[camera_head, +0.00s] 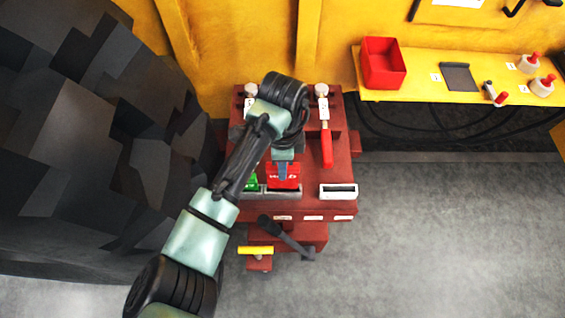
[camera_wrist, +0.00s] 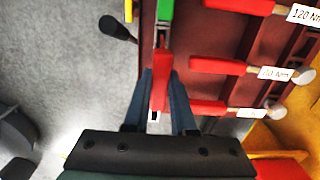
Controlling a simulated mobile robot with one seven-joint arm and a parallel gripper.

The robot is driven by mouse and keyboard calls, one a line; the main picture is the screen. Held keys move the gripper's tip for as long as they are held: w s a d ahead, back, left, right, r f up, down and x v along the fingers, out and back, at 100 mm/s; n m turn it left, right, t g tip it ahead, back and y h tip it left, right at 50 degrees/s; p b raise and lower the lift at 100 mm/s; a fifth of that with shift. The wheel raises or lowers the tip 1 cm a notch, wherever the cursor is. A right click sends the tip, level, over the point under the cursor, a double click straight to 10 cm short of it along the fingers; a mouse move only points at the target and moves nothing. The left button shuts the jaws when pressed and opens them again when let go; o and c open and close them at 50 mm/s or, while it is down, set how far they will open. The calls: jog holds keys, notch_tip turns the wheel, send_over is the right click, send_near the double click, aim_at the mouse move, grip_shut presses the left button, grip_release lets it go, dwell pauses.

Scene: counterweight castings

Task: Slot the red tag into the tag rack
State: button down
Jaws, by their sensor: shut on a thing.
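The red tag (camera_head: 283,180), with pale lettering, is upright between the fingers of my gripper (camera_head: 283,168). In the wrist view my gripper (camera_wrist: 161,88) is shut on the red tag (camera_wrist: 160,78), seen nearly edge-on. The grey tag rack (camera_head: 284,195) is on the front of the red cart. The red tag's lower edge lines up with the rack; I cannot tell whether it is inside a slot or just above. A green tag (camera_head: 251,183) stands in the rack left of the red one and also shows in the wrist view (camera_wrist: 165,12).
A white-rimmed holder (camera_head: 338,190) sits right of the rack on the cart (camera_head: 343,211). Red-handled torque wrenches (camera_wrist: 232,66) lie beside my gripper. A black lever (camera_head: 285,237) sticks out in front. A yellow shelf (camera_head: 420,88) carries a red bin (camera_head: 382,64). Dark stacked castings (camera_head: 90,130) stand left.

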jog(key=shift+f, duration=0.25)
jog(key=shift+f+b, duration=1.25)
jog(key=shift+f, duration=0.6)
jog(key=shift+f, duration=0.5)
jog(key=c, duration=0.7)
grip_release()
jog(key=shift+o, duration=0.2)
jog(key=shift+r, duration=0.1)
notch_tip(320, 180, up, 13)
jog(key=shift+f, duration=0.1)
notch_tip(320, 180, up, 7)
jog(key=p, duration=0.7)
